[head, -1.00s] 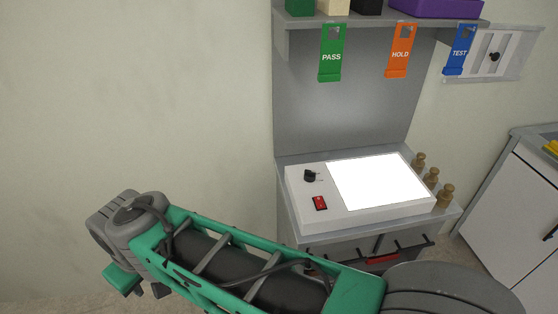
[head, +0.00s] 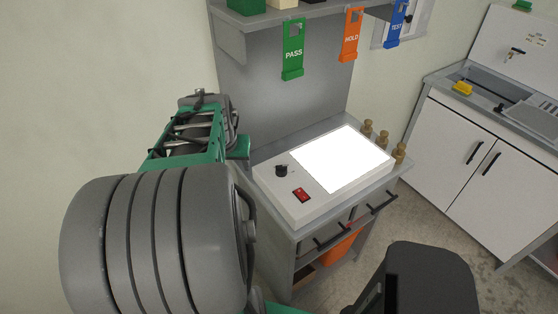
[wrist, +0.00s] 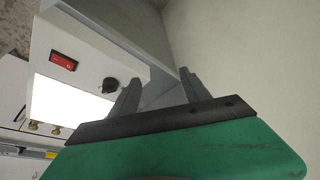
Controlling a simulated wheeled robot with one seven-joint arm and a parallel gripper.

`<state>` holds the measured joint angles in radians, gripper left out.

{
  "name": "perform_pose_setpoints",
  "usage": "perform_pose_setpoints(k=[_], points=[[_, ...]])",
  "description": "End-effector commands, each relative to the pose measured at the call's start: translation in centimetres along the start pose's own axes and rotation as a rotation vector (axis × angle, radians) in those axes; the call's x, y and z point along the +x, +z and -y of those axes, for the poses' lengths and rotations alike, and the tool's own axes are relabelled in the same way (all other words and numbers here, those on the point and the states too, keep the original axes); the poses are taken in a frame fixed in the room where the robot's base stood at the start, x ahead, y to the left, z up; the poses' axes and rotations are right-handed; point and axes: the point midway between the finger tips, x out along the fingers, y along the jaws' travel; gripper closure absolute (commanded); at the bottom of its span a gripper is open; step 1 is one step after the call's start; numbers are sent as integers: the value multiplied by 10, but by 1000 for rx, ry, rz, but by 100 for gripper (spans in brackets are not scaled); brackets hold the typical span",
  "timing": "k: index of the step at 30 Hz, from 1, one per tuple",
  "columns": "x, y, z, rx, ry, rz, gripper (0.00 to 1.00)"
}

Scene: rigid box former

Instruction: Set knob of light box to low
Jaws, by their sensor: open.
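The light box (head: 297,208) is a white box with a bright lit panel (head: 342,158) on top, standing on a grey bench. Its black knob (head: 281,170) sits at the left end, beside a red switch (head: 302,195). In the wrist view the knob (wrist: 110,85) is just left of my gripper's fingers, with the red switch (wrist: 63,61) farther left. My gripper (wrist: 158,80) is open and empty, its two dark fingers apart and not seen touching the knob. In the head view my arm hides the gripper. The knob's setting marks are too small to read.
Green PASS (head: 293,48), orange HOLD (head: 351,35) and blue TEST (head: 396,24) tags hang from the shelf above. Several brown pegs (head: 383,139) stand behind the box's right side. A white cabinet (head: 470,150) is at the right, with open floor between.

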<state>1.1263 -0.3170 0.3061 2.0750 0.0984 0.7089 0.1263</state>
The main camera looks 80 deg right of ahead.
Motion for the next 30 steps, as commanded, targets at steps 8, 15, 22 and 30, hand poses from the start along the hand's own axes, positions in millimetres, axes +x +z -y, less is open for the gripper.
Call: perform_pose_setpoints(k=[8, 15, 22, 30], points=[[14, -27, -119, 289, 116, -17, 45], [55, -26, -123, 288, 116, -13, 45], [85, -27, -126, 287, 115, -18, 45], [88, -27, -126, 286, 114, -19, 46]])
